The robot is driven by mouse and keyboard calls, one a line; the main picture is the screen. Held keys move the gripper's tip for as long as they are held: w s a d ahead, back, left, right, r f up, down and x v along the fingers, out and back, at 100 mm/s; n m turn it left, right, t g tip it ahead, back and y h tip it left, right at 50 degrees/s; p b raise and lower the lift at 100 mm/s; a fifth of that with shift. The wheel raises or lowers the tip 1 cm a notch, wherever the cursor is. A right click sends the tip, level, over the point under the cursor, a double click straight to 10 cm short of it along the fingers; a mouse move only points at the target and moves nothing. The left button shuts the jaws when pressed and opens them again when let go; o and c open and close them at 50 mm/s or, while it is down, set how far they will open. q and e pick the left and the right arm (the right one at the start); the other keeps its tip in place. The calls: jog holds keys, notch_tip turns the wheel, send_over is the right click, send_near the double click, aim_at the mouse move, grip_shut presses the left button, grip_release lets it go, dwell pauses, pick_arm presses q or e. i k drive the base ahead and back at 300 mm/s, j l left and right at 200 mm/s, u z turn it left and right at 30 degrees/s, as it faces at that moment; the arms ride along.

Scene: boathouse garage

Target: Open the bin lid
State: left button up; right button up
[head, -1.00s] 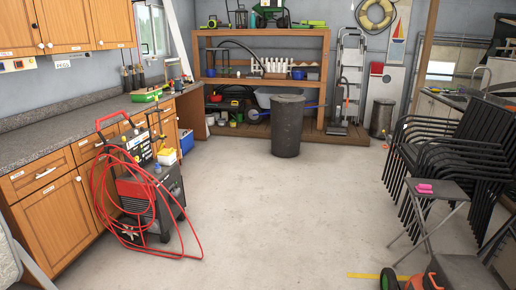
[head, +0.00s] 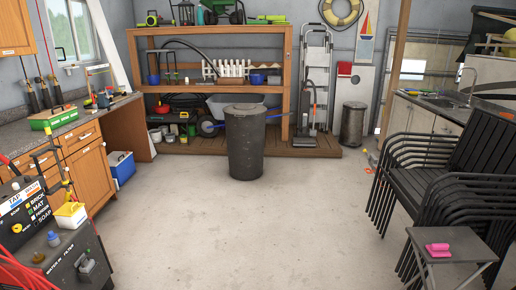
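A tall dark grey bin (head: 245,146) with a round lid (head: 245,108) stands upright on the concrete floor, ahead and slightly left of centre in the head view. Its lid looks closed. A smaller dark bin (head: 352,125) with a lid stands farther back on the right, against the wall; its lid also looks closed. Neither of my grippers shows in the head view.
A black machine (head: 60,250) with a red hose stands close at the left, beside the wooden cabinets (head: 90,175). Stacked black chairs (head: 440,170) and a small table (head: 455,245) stand at the right. The floor (head: 260,225) between them is clear. Wooden shelving (head: 216,88) stands behind the bin.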

aim_at(241, 111)
jog(key=i, duration=2.1)
jog(key=i+u, duration=0.1)
jog(key=i, duration=0.4)
jog(key=i+l, duration=0.1)
jog(key=i, duration=0.45)
jog(key=i+u, duration=0.15)
jog(key=i, duration=0.35)
jog(key=i+l+u, duration=0.1)
jog(key=i, duration=0.4)
jog(key=l, duration=0.1)
